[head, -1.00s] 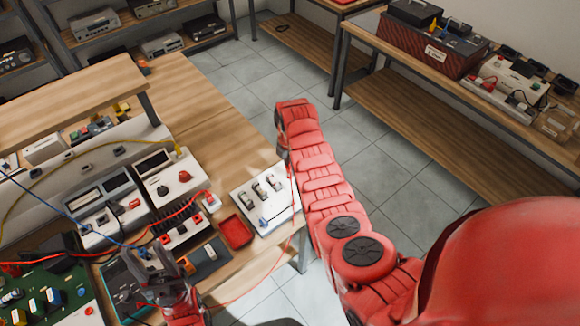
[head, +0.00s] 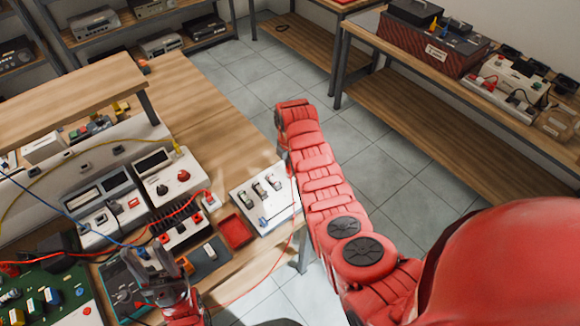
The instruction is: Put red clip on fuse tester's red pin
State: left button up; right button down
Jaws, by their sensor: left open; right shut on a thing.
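The fuse tester looks to be the white panel (head: 249,205) near the table's right edge. It carries three dark fuse-like parts and a blue spot near its front. I cannot make out its red pin. My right gripper (head: 283,165) is at the panel's far right edge, mostly hidden behind my own arm. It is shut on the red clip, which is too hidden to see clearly. A thin red lead (head: 293,232) hangs from there past the panel's right side. My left gripper (head: 150,272) is open over the front of the table, near a dark teal-edged device.
A red tray (head: 237,232) sits left of the panel. Left of it are a black terminal block (head: 182,230), meters and a green circuit board (head: 45,290). Red, blue and yellow cables cross there. The table's far middle (head: 185,95) is clear.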

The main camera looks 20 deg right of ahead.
jog(key=shift+f+b, duration=0.3)
jog(key=shift+f, duration=0.1)
dwell(0.4)
jog(key=c, duration=0.7)
grip_release()
jog(key=shift+o, duration=0.2)
jog(key=shift+r, duration=0.1)
jog(key=shift+w+r, duration=0.15)
jog(key=shift+r, duration=0.3)
notch_tip(320, 180, up, 4)
jog(key=shift+b, duration=1.2)
notch_tip(320, 180, up, 12)
jog(key=p, duration=0.5)
jog(key=shift+s+r+p, duration=0.2)
jog(key=shift+p, duration=0.1)
